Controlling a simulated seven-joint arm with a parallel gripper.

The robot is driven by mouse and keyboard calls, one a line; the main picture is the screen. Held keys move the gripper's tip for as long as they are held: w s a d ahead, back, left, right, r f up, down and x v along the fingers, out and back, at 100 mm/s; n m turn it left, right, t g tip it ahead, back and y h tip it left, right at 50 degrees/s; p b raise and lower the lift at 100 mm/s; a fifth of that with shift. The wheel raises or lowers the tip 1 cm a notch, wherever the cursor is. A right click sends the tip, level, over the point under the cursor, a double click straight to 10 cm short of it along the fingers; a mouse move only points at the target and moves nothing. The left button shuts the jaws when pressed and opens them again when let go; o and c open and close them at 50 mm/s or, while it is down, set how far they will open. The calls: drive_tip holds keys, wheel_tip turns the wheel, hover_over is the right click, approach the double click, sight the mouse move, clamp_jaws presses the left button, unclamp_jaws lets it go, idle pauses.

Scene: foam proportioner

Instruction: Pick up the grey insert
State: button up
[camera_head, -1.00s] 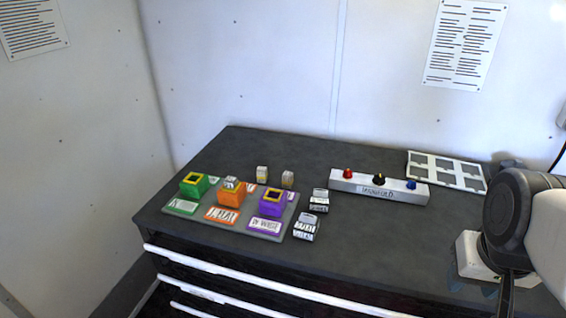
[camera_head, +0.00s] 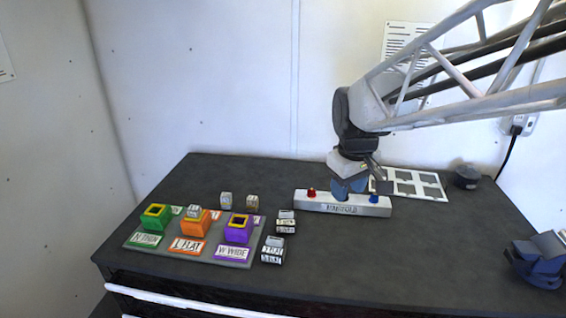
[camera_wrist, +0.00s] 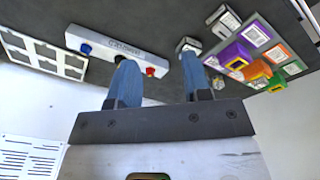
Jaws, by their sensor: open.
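Small pale grey-white blocks stand on the dark bench in the head view, and I cannot tell for sure which is the grey insert. One small block (camera_head: 226,200) and a second one with a tan label (camera_head: 252,202) stand behind the grey board. Two larger grey blocks with white labels, one farther back (camera_head: 285,221) and one nearer (camera_head: 272,250), stand at its right. Another block (camera_head: 194,211) sits in the orange holder (camera_head: 191,224). My gripper (camera_head: 350,187) is open and empty, blue fingers apart, above the manifold. Its fingers also show in the wrist view (camera_wrist: 160,82).
The grey board (camera_head: 206,252) carries green (camera_head: 156,218), orange and purple (camera_head: 239,231) holders with labels in front. The white manifold bar (camera_head: 320,203) has coloured knobs. A white sheet with grey squares (camera_head: 412,179) and a dark round thing (camera_head: 467,176) lie behind right.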

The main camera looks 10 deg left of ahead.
drive_tip(key=w+a+f+n, duration=0.2)
drive_tip(key=w+a+n, duration=0.1)
drive_tip(key=w+a, duration=0.4)
drive_tip(key=w+a+f+n, duration=0.2)
drive_tip(key=w+a, duration=0.2)
drive_tip(key=a, duration=0.4)
drive_tip(key=n+g, duration=0.2)
drive_tip(key=n, duration=0.4)
hover_over(226, 195)
drive_tip(key=f, duration=0.9)
drive_tip(key=shift+s+d, duration=0.15)
drive_tip(key=shift+d, duration=0.15)
drive_tip(key=shift+a+f, duration=0.35)
drive_tip(key=shift+a, duration=0.1)
drive_tip(key=shift+f, duration=1.25)
drive_tip(key=shift+w+f, duration=0.15)
drive_tip(key=shift+f, duration=1.15)
drive_tip(key=shift+w+f, duration=0.1)
drive_tip(key=shift+f, duration=1.2)
